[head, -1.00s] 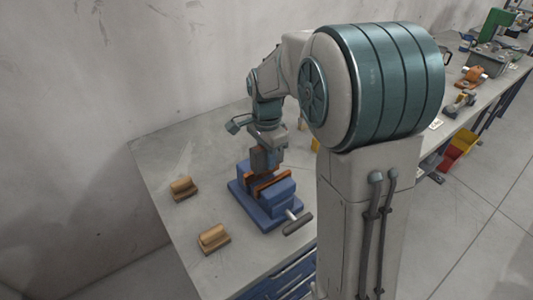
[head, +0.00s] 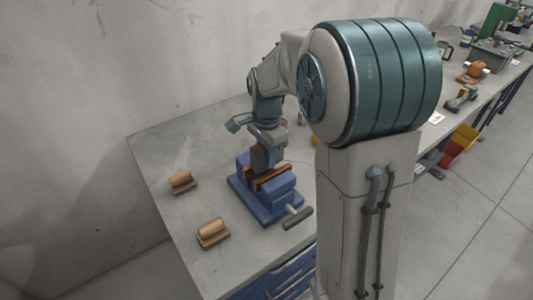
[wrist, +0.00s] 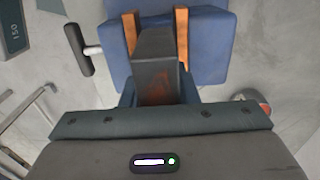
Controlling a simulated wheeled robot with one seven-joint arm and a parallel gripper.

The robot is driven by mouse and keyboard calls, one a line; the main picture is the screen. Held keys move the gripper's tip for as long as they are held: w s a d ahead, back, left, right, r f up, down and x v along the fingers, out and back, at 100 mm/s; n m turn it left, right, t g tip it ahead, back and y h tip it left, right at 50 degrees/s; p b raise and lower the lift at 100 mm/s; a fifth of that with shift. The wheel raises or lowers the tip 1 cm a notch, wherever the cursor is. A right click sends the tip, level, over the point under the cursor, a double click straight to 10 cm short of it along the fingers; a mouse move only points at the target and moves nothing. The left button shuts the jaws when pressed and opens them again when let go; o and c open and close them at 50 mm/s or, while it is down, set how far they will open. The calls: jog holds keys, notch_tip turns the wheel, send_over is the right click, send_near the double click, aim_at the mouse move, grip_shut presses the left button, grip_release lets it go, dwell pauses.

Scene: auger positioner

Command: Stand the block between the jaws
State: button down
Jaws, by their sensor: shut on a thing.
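A blue vise (head: 265,205) with two orange jaws stands on the bench, its jaws apart. My gripper (wrist: 158,92) is shut on a dark grey block (wrist: 158,72), with a finger on each side of it. In the wrist view the block shows between the left orange jaw (wrist: 130,34) and the right orange jaw (wrist: 182,34). In the head view my gripper and the block (head: 266,158) are over the vise. The block's lower end is hidden, so I cannot tell whether it touches the vise bed.
Two wooden pieces, one farther (head: 182,182) and one nearer (head: 212,233), lie on the grey bench (head: 155,155) left of the vise. The vise handle (head: 298,217) sticks out toward the front edge. Tools and yellow and red bins (head: 461,140) are at the right.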

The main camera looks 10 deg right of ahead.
jog(key=shift+f+b, duration=0.65)
jog(key=shift+f, duration=0.1)
jog(key=c, duration=1)
grip_release()
jog(key=shift+c, duration=0.2)
jog(key=shift+f, duration=0.15)
notch_tip(320, 180, up, 14)
jog(key=shift+r+b, duration=0.1)
jog(key=shift+b, duration=0.3)
